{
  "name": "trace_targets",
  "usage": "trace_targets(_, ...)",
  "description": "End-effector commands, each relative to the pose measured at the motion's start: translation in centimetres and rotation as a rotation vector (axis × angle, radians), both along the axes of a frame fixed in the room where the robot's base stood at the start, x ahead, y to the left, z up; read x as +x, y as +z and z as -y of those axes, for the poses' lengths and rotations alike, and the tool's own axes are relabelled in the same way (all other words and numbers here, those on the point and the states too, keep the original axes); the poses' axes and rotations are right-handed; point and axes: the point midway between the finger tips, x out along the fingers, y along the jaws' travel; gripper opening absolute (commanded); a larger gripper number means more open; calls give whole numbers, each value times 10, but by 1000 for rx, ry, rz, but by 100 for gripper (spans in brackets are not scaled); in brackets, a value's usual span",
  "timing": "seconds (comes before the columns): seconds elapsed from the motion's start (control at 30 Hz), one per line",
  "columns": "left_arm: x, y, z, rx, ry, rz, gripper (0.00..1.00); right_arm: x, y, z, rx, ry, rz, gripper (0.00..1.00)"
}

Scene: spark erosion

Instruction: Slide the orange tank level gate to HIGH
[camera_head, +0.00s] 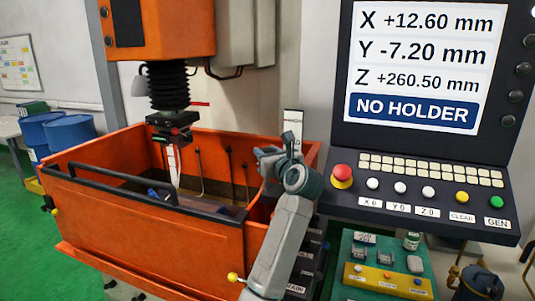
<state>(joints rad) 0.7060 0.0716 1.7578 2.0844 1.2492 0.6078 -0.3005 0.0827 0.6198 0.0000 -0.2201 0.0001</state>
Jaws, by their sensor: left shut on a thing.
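The orange tank (205,262) stands open-topped at the left and centre. A white upright plate (293,122) rises at its right back corner, with markings too small to read. My left gripper (262,153) is at the tank's right rim, just in front of and below this plate. Its jaws are shut on a small part there, which looks like the tank level gate; the jaws and wrist hide most of it. I cannot read the gate's level. My right gripper is not in view.
The black machine head (172,122) hangs over the tank. A black bar (125,185) runs along the tank's front. At the right is the control panel (425,190) with a red button (342,174), close to my arm. A green-topped bench (362,243) with small parts stands below it.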

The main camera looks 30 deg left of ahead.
Motion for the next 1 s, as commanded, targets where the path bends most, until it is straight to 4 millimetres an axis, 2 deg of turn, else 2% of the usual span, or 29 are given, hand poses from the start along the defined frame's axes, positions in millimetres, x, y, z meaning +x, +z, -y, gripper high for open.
trace_targets(0.13, 0, 25, 0, -1, 0, 7, 0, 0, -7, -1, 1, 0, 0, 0)
trace_targets(0.3, 0, 75, 0, 0, 0, 9, 0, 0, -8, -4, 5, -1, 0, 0)
trace_targets(0.4, 0, 98, 0, 1, 0, 6, 0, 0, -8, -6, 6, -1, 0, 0)
trace_targets(0.5, 0, 113, 0, 1, 0, 4, 0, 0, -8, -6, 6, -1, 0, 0)
trace_targets(0.63, 0, 121, 0, 2, 0, 2, 0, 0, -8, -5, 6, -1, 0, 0)
trace_targets(0.9, 0, 121, 0, 2, 0, 1, 0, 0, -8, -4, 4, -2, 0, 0)
trace_targets(0.93, 0, 121, 0, 2, 0, 1, 38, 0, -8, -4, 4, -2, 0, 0)
trace_targets(0.97, 0, 120, 0, 2, 0, 1, 42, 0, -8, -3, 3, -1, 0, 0)
trace_targets(1.0, 0, 120, 0, 2, 0, 1, 42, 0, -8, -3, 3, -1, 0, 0)
